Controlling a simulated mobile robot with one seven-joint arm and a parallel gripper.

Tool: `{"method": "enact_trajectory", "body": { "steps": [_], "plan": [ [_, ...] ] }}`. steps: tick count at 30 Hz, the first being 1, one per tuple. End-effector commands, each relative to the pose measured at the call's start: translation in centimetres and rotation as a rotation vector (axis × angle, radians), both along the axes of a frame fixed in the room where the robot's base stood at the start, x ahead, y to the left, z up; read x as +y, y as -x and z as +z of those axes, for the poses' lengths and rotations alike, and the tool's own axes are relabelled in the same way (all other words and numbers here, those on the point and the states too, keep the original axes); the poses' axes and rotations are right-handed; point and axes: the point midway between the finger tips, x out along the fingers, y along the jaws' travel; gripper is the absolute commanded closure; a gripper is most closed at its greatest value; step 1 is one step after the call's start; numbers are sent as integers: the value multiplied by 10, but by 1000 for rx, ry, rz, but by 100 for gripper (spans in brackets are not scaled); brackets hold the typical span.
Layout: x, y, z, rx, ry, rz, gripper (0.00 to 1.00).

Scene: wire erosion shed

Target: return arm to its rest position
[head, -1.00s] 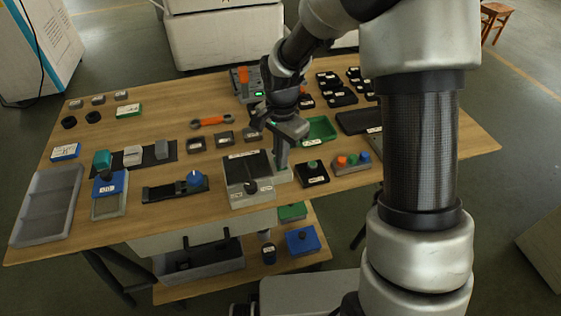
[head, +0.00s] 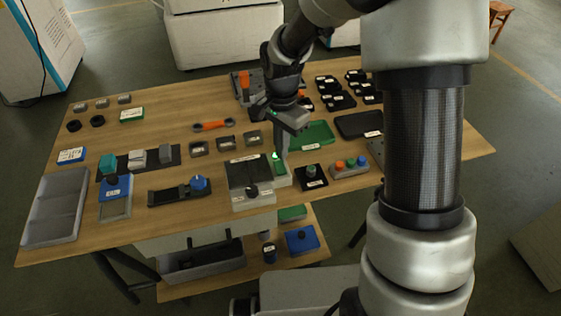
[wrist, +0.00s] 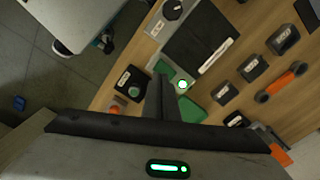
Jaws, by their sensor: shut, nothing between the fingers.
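My gripper (head: 281,152) is shut and empty. It points down just above a small light-grey box with a green top (head: 280,171), beside the grey box with a dark panel and a knob (head: 250,172). I cannot tell the exact gap. My arm reaches out over the workbench (head: 150,222) from the right, bent at the elbow.
A green tray (head: 312,134) and a black tray (head: 358,125) lie right of the gripper. A black button box (head: 311,177) and a box with coloured buttons (head: 349,167) stand nearby. An orange-handled device (head: 244,84) stands behind. Bare wood lies at front left.

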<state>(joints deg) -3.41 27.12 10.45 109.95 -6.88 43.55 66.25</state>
Motion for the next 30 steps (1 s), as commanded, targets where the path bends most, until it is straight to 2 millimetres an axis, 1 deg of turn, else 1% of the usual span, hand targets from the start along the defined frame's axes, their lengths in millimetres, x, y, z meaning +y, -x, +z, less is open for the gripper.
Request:
{"method": "enact_trajectory", "body": {
  "steps": [1, 5, 19, 22, 23, 26, 29, 30],
  "plan": [
    [0, 0, 8, 0, 0, 0, 100],
    [0, 0, 15, 0, 0, 0, 100],
    [0, 0, 14, 0, 0, 0, 100],
    [-2, 0, 20, -8, 1, 8, 100],
    [-3, 1, 24, -15, 2, 15, 100],
    [-13, 8, 52, -53, 10, 72, 100],
    [-29, 24, 93, -111, 26, 169, 100],
    [-35, 34, 111, -137, 34, 214, 100]
  ]
}}
